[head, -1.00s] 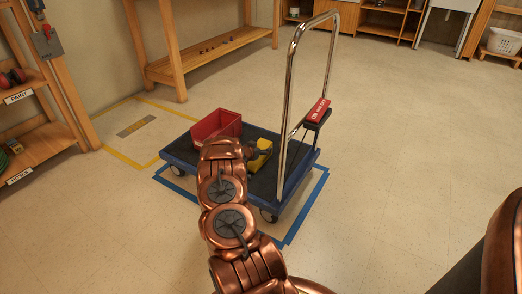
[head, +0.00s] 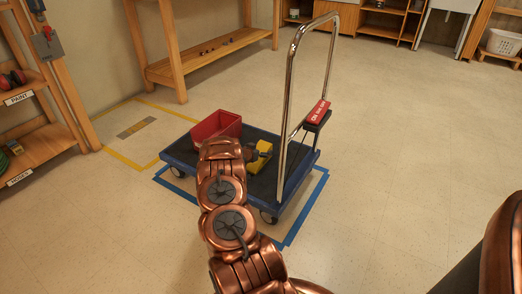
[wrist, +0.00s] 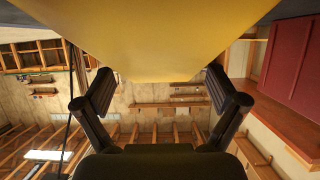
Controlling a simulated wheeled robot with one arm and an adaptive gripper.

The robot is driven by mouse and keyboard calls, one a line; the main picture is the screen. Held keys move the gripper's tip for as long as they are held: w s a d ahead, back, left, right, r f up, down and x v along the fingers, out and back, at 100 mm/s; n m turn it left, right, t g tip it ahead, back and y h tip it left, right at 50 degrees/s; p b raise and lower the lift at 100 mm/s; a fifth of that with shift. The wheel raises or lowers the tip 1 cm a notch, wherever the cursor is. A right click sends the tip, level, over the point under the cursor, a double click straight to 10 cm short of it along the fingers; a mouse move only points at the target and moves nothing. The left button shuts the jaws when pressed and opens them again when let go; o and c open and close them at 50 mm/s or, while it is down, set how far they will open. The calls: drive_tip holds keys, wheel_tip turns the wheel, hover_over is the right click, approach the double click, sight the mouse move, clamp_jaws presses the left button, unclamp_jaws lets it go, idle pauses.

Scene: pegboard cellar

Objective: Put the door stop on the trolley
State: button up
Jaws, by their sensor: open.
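The yellow door stop (head: 262,156) shows on the dark deck of the blue trolley (head: 183,158), between a red bin and the chrome handle. My gripper (head: 251,153) is at its left side, partly hidden by my copper arm. In the wrist view the yellow door stop (wrist: 160,35) fills the top middle, very close. My gripper (wrist: 160,88) has its two dark fingers spread wide, with a gap below the yellow face. Whether a fingertip touches it I cannot tell.
A red bin (head: 217,127) stands on the trolley's far left part. The tall chrome handle (head: 287,110) rises on the right, with a red-topped holder (head: 318,112) on it. Blue tape marks the floor around the trolley. The floor to the right is clear.

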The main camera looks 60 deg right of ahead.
drive_tip(key=s+a+r+n+g+y+p, duration=0.15)
drive_tip(key=s+a+r, duration=0.25)
drive_tip(key=a+r, duration=0.9)
drive_tip(key=s+a+r+n+g+y+p, duration=0.1)
drive_tip(key=s+a+r+n+g+y, duration=0.15)
drive_tip(key=a+r, duration=1)
drive_tip(key=s+a+r+n+y, duration=0.1)
drive_tip(key=s+a+n+y, duration=0.2)
drive_tip(key=s+a, duration=0.5)
drive_tip(key=s+a+r+n+y, duration=0.2)
drive_tip(key=s+a+n, duration=0.4)
drive_tip(key=a, duration=1.3)
drive_tip(key=s+a+r+n+y, duration=0.1)
drive_tip(key=s+a+n+y, duration=0.3)
drive_tip(key=s+a, duration=0.6)
drive_tip(key=a, duration=0.4)
drive_tip(key=shift+s+r, duration=0.25)
